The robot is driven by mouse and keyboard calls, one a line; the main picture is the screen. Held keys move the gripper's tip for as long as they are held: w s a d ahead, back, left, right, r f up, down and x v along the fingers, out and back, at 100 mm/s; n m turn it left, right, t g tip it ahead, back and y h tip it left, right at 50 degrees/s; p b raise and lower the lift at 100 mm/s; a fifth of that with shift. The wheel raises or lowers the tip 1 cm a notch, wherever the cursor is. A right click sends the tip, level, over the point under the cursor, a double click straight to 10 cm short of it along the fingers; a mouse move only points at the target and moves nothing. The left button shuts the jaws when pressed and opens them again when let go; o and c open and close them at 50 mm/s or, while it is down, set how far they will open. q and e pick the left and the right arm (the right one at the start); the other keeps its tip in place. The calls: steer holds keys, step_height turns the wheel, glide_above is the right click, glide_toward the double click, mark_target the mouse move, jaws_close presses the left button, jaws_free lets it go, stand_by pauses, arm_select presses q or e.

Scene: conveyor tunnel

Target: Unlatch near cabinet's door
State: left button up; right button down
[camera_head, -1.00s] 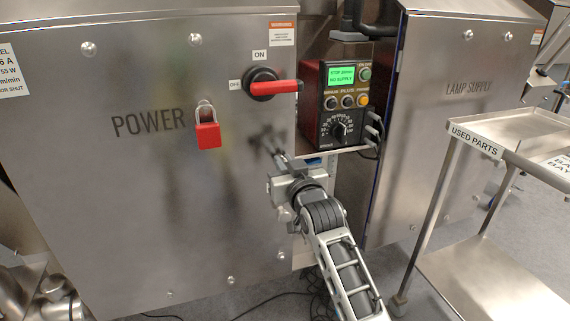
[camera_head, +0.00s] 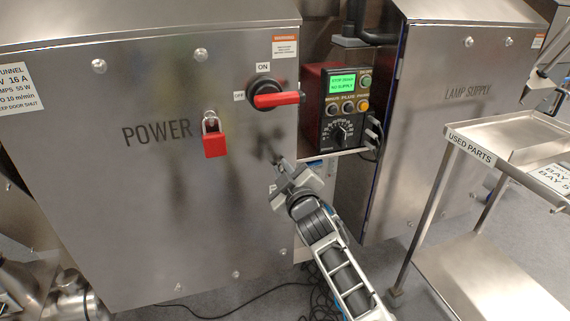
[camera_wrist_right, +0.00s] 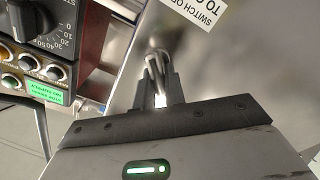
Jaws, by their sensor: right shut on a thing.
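The near cabinet (camera_head: 90,210) is a steel box marked POWER, with its front door closed. Its latch is a small metal handle near the door's right edge, seen in the right wrist view (camera_wrist_right: 155,65) between the dark fingers. My right gripper (camera_head: 276,160) is at the latch, and in the right wrist view the gripper (camera_wrist_right: 158,88) is shut on it. In the head view the gripper is tilted and hides most of the latch. A red rotary switch (camera_head: 278,99) sits above, its handle pointing right. A red padlock (camera_head: 214,145) hangs left of it. My left gripper is out of view.
A control box (camera_head: 340,105) with a green screen stands right of the cabinet. The lamp supply cabinet (camera_head: 440,140) is further right. A steel trolley (camera_head: 475,265) marked USED PARTS stands at the right. Black cables (camera_head: 245,305) lie on the floor.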

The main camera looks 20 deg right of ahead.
steer(key=n, duration=0.3)
steer(key=shift+a+f+n, duration=0.1)
steer(key=shift+f+n, duration=0.05)
steer(key=shift+n, duration=0.25)
steer(key=n, duration=0.2)
steer(key=shift+f+n+p, duration=0.15)
steer(key=shift+n+p, duration=0.15)
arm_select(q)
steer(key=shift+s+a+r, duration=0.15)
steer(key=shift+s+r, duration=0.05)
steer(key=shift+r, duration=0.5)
arm_select(e)
steer(key=shift+a+f+n, duration=0.1)
steer(key=shift+f+n, duration=0.05)
steer(key=shift+n, duration=1.45)
steer(key=c, duration=1.5)
jaws_free()
steer(key=shift+o, duration=0.2)
steer(key=shift+s, duration=0.1)
